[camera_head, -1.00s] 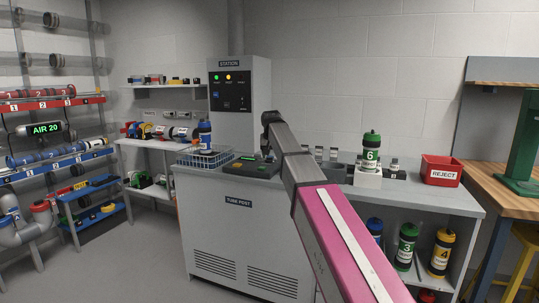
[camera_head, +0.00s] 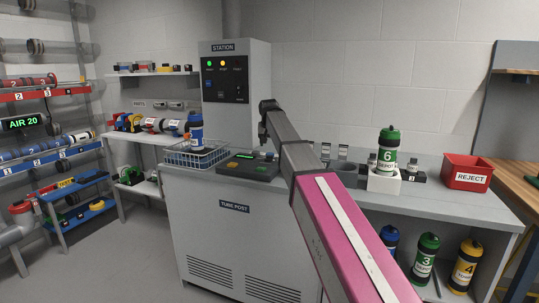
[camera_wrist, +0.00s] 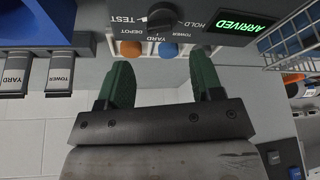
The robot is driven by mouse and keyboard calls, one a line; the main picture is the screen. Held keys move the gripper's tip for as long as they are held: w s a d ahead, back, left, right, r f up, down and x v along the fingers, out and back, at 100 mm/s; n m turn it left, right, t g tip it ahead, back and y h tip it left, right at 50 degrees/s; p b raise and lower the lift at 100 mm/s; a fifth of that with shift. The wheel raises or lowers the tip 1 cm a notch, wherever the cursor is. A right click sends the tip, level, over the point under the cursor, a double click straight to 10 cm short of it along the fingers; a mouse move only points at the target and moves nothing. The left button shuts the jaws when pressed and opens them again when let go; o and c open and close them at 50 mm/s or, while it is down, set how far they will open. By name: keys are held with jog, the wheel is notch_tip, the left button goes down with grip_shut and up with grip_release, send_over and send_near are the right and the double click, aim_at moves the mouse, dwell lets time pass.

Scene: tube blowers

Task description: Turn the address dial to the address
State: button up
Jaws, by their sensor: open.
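In the wrist view a black dial knob (camera_wrist: 165,14) sits at the top on a dark panel marked TEST, HOLD, DEPOT, YARD and TOWER. I cannot tell where its pointer aims. A green display (camera_wrist: 254,32) beside it reads ARRIVED. My gripper (camera_wrist: 161,75) has two green fingers, spread apart with nothing between them. The fingertips lie below the knob in the picture, apart from it. In the head view the dark control panel (camera_head: 247,167) lies on the bench, left of my arm's end; the fingers are not clearly visible there.
A green canister marked 6 DEPOT (camera_head: 387,151) stands on a white block to the right. A red REJECT bin (camera_head: 467,172) is farther right. Orange and blue buttons (camera_wrist: 168,50) sit near the fingertips.

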aim_at(269, 158)
jog(key=x, duration=0.7)
jog(key=shift+w+f, duration=0.1)
jog(key=c, duration=0.8)
